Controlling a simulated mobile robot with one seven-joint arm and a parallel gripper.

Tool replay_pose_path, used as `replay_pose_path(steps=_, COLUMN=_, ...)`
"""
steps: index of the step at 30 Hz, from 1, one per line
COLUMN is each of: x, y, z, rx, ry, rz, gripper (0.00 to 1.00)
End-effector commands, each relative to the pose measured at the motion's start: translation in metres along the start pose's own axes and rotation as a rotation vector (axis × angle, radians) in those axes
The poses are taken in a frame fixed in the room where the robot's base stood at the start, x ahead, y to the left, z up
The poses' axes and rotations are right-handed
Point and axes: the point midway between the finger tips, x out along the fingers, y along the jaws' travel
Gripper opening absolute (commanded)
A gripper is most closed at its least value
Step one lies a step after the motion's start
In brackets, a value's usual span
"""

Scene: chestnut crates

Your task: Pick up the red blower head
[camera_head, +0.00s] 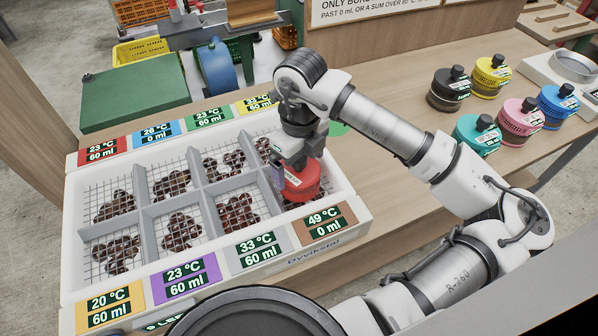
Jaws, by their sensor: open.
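The red blower head (302,186) is at the right end of the white crate (345,207), over the front right compartment beside the brown card (325,224) reading 49 °C and 0 ml. My gripper (290,172) is directly above it, pointing down, with its jaws open at the head's upper part. The gripper hides part of the head's top. I cannot tell whether the fingers touch it, or what the head rests on. Chestnuts (240,212) lie in the mesh-floored compartments; those under the red head are mostly hidden.
Black (449,90), yellow (490,77), teal (477,136), pink (518,122) and blue (557,106) blower heads stand on the bench at right. A sign (370,10) stands behind. Bare bench (385,200) lies right of the crate, under my arm.

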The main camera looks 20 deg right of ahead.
Motion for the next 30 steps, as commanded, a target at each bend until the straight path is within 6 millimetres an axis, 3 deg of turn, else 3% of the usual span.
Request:
replay_pose_path(steps=6, x=0.027, y=0.002, z=0.001, rx=0.001, ry=0.000, rz=0.002, gripper=0.94)
replay_pose_path(steps=15, x=0.035, y=0.002, z=0.002, rx=-0.001, ry=0.000, rz=0.000, gripper=0.94)
replay_pose_path(steps=27, x=0.034, y=0.001, z=0.002, rx=-0.001, ry=-0.001, rz=-0.001, gripper=0.43)
replay_pose_path(steps=30, x=0.034, y=0.001, z=0.002, rx=0.000, ry=-0.001, rz=-0.001, gripper=0.42)
